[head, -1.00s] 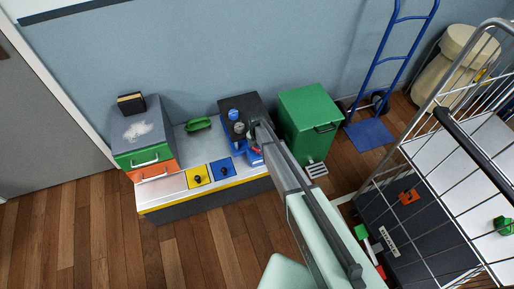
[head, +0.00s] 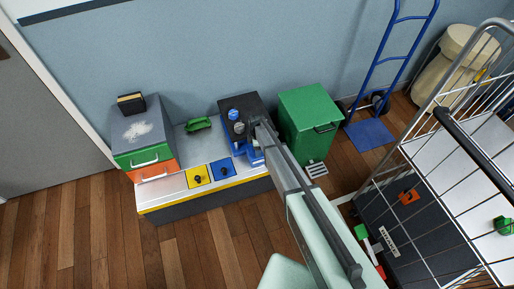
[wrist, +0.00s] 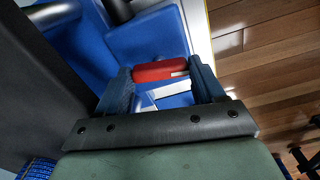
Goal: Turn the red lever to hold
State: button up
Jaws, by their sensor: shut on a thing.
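The red lever (wrist: 160,71) shows in the wrist view as a red bar lying between my two fingers, over a blue panel with white markings. My gripper (wrist: 163,82) is shut on the lever, with one finger at each end of the bar. In the head view my gripper (head: 256,152) is at the blue part (head: 241,150) on the front of the dark unit. The lever is hidden behind my arm there. I cannot read any hold mark.
The dark unit (head: 226,105) carries round knobs on top. A green bin (head: 303,110) stands close to its right. On the left, the bench has yellow (head: 197,177) and blue (head: 221,169) panels with black knobs. A wire cage cart (head: 432,150) stands to the right.

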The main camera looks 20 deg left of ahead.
jog(key=m, duration=0.4)
jog(key=shift+m, duration=0.4)
dwell(0.4)
jog(key=o, duration=0.8)
jog(key=shift+c, duration=0.2)
jog(key=shift+r, duration=0.1)
notch_tip(320, 180, up, 14)
jog(key=shift+f+m, duration=0.2)
jog(key=shift+m, duration=0.1)
